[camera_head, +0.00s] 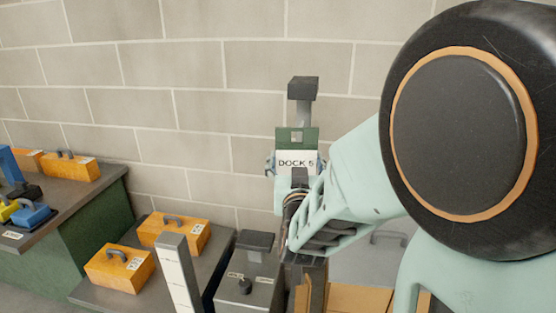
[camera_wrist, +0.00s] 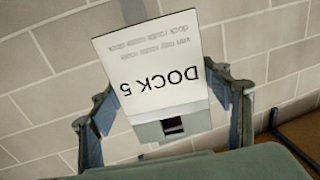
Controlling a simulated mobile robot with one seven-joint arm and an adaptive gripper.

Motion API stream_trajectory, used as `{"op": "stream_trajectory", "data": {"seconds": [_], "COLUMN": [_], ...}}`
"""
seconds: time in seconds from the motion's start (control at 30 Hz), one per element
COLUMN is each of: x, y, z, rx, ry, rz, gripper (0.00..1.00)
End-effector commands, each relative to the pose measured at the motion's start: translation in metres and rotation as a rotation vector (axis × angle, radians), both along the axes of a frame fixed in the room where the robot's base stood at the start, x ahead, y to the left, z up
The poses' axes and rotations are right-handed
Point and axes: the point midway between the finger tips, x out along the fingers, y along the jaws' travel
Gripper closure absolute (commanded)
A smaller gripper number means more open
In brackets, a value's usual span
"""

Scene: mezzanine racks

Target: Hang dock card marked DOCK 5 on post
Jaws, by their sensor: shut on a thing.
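The dock card (camera_head: 296,162) has a green top edge with a small square hole and a white face reading DOCK 5. In the wrist view the card (camera_wrist: 150,75) appears upside down, with a dark slot in its grey-green tab. My gripper (camera_head: 296,170) is shut on the card; its fingers flank it in the wrist view (camera_wrist: 160,88). A dark grey post (camera_head: 303,88) with a block-shaped top rises just above and behind the card in the head view. The card hides its lower part, and I cannot tell whether they touch.
A grey box (camera_head: 246,290) with a knob and labels stands below. A pale segmented upright (camera_head: 178,272) is beside it. Orange cases (camera_head: 120,267) sit on a dark low surface, and a bench (camera_head: 75,205) with blue and yellow items is at left. A block wall (camera_head: 200,70) is behind.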

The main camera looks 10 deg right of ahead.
Motion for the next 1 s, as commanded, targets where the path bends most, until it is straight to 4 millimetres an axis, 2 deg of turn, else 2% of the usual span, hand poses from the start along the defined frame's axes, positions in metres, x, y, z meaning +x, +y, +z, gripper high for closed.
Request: {"op": "stream_trajectory", "data": {"seconds": [0.4,1.0], "x": [0.029,0.035], "y": [-0.01,-0.012], "z": [0.001,0.0], "rx": [0.0,0.001], "ry": [-0.001,-0.001], "rz": [0.0,0.0], "gripper": [0.53,0.53]}}
